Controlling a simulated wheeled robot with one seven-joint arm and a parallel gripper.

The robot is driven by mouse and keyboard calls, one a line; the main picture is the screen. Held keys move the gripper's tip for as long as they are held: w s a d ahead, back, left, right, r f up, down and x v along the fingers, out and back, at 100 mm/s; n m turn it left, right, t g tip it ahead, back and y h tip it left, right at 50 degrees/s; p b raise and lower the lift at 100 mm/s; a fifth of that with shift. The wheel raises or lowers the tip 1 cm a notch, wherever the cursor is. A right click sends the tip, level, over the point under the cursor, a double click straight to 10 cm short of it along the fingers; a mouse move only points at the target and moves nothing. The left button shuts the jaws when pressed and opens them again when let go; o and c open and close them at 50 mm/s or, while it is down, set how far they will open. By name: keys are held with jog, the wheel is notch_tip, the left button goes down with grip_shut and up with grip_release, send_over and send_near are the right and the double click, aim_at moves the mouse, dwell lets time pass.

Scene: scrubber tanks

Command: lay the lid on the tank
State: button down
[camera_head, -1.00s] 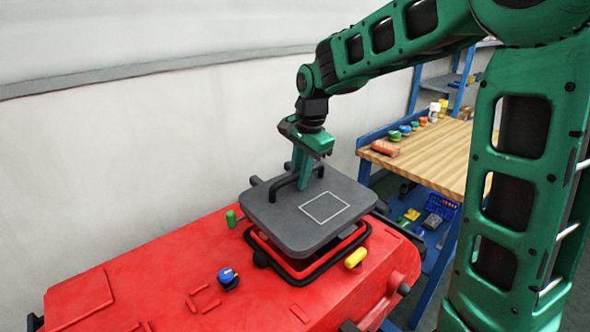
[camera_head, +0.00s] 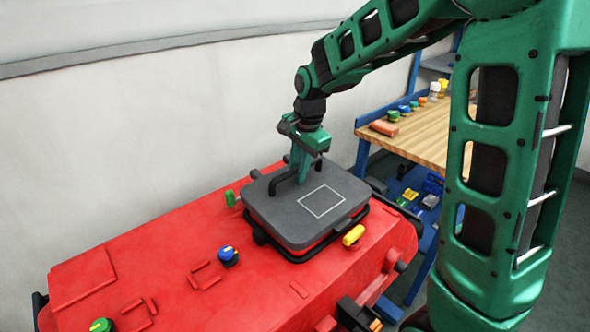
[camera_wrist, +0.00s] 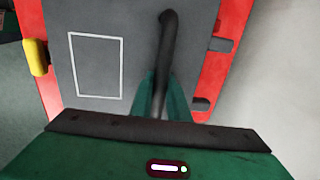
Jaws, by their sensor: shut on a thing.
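The grey lid (camera_head: 334,222) has a white outlined rectangle and a black bar handle (camera_head: 279,184). It lies over the opening on top of the red tank (camera_head: 170,262), level or nearly so, with the black rim (camera_head: 262,238) showing along its near edges. I cannot tell whether it touches the rim all round. My gripper (camera_head: 304,176) is shut on the lid's handle from above. In the wrist view the handle (camera_wrist: 166,50) runs down between my green fingers (camera_wrist: 160,100), and the grey lid (camera_wrist: 122,15) fills the middle with red tank on both sides.
A yellow latch (camera_head: 353,235) and a green one (camera_head: 230,198) flank the rim. A blue knob (camera_head: 228,256) sits nearer on the tank. A pale wall (camera_head: 120,140) stands close behind. A wooden bench (camera_head: 430,140) with small items is at right.

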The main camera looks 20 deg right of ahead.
dwell(0.4)
jog(key=shift+s+f, duration=0.3)
jog(key=shift+f, duration=0.1)
jog(key=shift+f, duration=0.1)
jog(key=shift+f, duration=0.6)
jog(key=shift+f, duration=0.25)
dwell(0.3)
jog(key=shift+f, duration=0.25)
jog(key=shift+f, duration=0.25)
dwell(0.5)
jog(key=shift+r, duration=0.15)
dwell(0.6)
jog(key=c, duration=1.1)
grip_release()
